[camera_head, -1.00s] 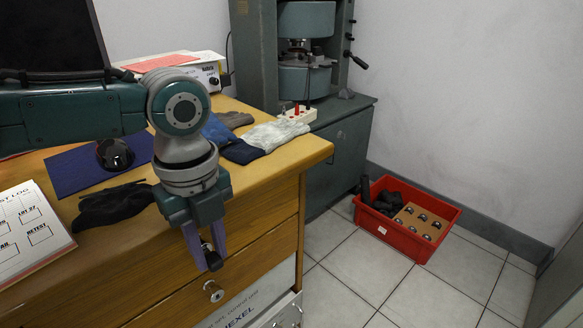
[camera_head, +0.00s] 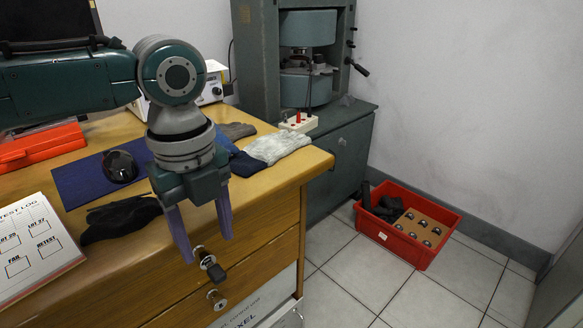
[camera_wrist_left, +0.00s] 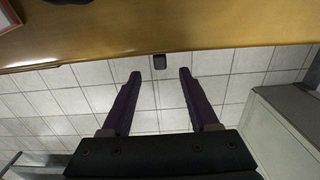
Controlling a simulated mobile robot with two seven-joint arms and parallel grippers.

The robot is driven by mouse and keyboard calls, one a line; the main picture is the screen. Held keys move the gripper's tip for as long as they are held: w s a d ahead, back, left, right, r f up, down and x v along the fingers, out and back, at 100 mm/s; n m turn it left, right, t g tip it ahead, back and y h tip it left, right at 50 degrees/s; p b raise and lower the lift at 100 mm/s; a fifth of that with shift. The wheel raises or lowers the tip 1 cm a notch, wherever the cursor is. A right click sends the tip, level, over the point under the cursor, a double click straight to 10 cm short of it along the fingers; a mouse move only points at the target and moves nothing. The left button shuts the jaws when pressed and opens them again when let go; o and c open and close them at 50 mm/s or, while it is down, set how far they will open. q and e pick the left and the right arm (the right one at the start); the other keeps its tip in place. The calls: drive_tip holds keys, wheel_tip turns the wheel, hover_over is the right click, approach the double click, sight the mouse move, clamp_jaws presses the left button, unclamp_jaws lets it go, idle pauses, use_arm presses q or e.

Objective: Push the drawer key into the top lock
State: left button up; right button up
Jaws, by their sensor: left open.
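The drawer key (camera_head: 216,272) shows its dark head, sticking out from the top lock (camera_head: 201,251) on the upper drawer front. A bit of metal shows between head and lock; how deep the key sits I cannot tell. My left gripper (camera_head: 207,248) is open and empty, its two purple fingers pointing down just above and behind the key head in the head view. In the left wrist view the dark key head (camera_wrist_left: 159,62) lies between and beyond the open fingertips (camera_wrist_left: 159,74), apart from both. My right gripper is not in view.
A lower lock (camera_head: 217,301) sits on the drawer below. The desk top (camera_head: 270,180) holds a dark glove (camera_head: 120,218), light glove (camera_head: 278,146), mouse (camera_head: 119,166) and printed sheet (camera_head: 35,245). A red crate (camera_head: 408,250) stands on the floor; floor between is clear.

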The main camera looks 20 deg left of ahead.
sight(215, 270)
use_arm(q)
drive_tip(key=shift+r+p, duration=0.5)
drive_tip(key=shift+r, duration=1.75)
